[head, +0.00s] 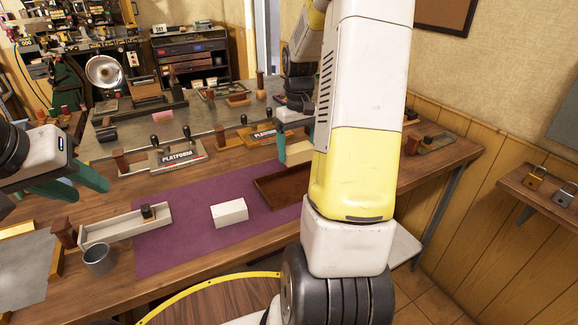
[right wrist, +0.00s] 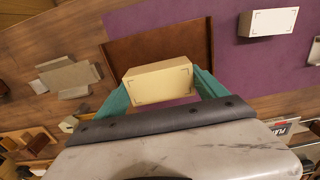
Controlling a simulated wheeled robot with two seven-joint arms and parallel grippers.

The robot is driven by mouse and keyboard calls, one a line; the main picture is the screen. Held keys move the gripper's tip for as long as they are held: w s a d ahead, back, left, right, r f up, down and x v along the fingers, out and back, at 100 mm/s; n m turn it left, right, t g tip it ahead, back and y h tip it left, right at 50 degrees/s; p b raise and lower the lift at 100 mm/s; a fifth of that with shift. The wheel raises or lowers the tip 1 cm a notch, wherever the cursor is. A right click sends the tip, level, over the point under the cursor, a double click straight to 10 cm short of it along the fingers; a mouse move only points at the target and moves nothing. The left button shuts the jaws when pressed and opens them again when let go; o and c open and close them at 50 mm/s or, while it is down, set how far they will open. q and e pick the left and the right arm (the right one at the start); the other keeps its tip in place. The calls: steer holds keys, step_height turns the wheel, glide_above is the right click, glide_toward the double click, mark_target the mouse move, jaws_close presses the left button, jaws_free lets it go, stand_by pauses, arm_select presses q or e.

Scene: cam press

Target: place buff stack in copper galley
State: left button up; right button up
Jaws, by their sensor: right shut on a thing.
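The buff stack (right wrist: 158,82) is a pale yellow block held between the teal fingers of my right gripper (right wrist: 160,90). In the head view the stack (head: 299,152) shows partly behind my right arm. The copper galley, a shallow brown tray (right wrist: 125,52), lies just beyond the held stack in the right wrist view, and the stack overlaps its near edge there. In the head view the galley (head: 272,192) lies on the purple mat, its right side hidden by my arm. My left gripper (head: 92,188) is open and empty at the left, above the table.
A white stack (head: 230,212) lies on the purple mat (head: 180,215) left of the galley. A pale galley (head: 105,231) holding a small dark block (head: 148,212) stands at the mat's left edge, near a metal cup (head: 99,260). Two platform signs (head: 178,156) stand behind the mat.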

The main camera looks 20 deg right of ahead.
mark_target(297, 185)
step_height(297, 185, down, 9)
steer(key=shift+f, duration=0.2)
stand_by(0.3)
steer(key=shift+f, duration=0.1)
steer(key=o, duration=1.4)
